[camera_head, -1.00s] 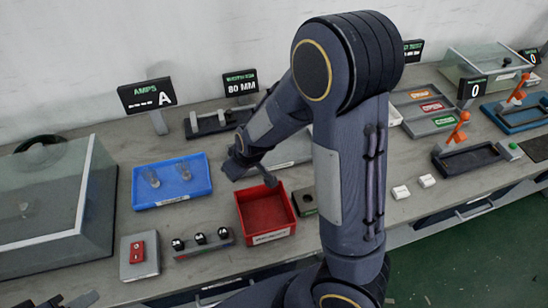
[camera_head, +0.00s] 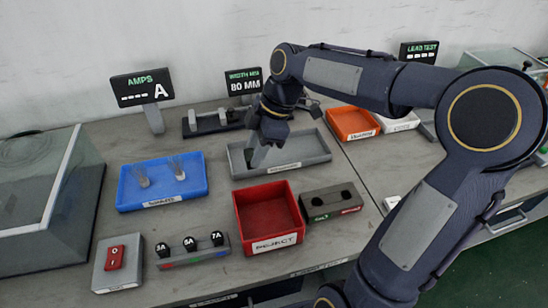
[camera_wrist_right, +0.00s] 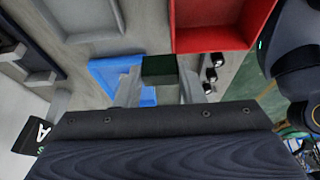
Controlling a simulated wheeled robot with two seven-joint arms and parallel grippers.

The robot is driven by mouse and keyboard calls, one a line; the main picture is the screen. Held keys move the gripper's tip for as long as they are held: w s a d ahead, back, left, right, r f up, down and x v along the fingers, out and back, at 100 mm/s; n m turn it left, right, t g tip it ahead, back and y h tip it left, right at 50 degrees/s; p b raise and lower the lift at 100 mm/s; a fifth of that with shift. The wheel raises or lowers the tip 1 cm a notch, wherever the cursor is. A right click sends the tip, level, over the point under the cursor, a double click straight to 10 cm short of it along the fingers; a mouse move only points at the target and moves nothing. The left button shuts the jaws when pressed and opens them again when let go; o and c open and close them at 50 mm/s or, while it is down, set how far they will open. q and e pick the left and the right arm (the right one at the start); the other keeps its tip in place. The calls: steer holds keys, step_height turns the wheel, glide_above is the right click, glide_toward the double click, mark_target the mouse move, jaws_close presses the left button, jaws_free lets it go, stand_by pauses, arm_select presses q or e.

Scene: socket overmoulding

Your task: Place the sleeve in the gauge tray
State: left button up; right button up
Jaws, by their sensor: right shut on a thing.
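My right gripper (camera_head: 258,156) points down over the left part of a grey tray (camera_head: 312,159) with a label on its front, seemingly the gauge tray. In the right wrist view the gripper (camera_wrist_right: 160,80) is shut on a small dark green block-like piece (camera_wrist_right: 159,69), which I take for the sleeve. The fingers hold it from both sides. In the head view the piece is hard to make out. The grey tray also shows in the right wrist view (camera_wrist_right: 92,36), apart from the held piece. My left gripper is not in view.
A blue tray (camera_head: 130,201) with two clear pieces stands left of the grey tray. A red reject bin (camera_head: 285,237) and a dark two-hole block (camera_head: 335,203) are in front. A gauge device (camera_head: 200,128) and the 80 MM sign (camera_head: 243,82) stand behind. An orange tray (camera_head: 352,124) is at right.

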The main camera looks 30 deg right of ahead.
steer(key=w+d+f, duration=0.2)
steer(key=w, duration=0.1)
steer(key=w+d+f+p, duration=0.1)
steer(key=w+d+f, duration=0.1)
steer(key=w+f, duration=0.1)
steer(key=w+d+f, duration=0.2)
steer(key=w+f, duration=0.1)
steer(key=w, duration=0.2)
steer(key=shift+f+p, duration=0.15)
steer(key=shift+p, duration=0.15)
steer(key=shift+w+d+f, duration=0.25)
steer(key=shift+w+f, duration=0.15)
steer(key=shift+f, duration=1.85)
steer(key=o, duration=1)
steer(key=shift+f, duration=0.1)
steer(key=shift+o, duration=0.2)
